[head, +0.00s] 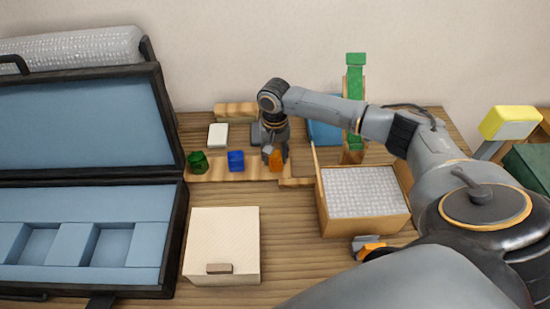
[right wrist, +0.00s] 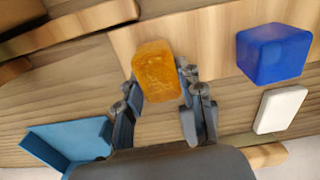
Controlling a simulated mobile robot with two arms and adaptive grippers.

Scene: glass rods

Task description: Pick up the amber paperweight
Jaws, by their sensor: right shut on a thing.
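The amber paperweight (head: 276,160) is a small orange block at the right part of a low wooden board, beside the blue paperweight (head: 236,161). In the right wrist view the amber paperweight (right wrist: 157,70) sits between the two fingertips. My right gripper (head: 274,152) reaches down over it from behind and is shut on it; the gripper also shows in the right wrist view (right wrist: 160,88). Whether the paperweight is clear of the board I cannot tell. My left gripper is not in view.
A green paperweight (head: 198,161) stands left of the blue one. An open case (head: 175,230) with blue lining fills the left. A cream box (head: 222,240) stands in front, and an open carton (head: 365,222) stands at right. Bare table shows between them.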

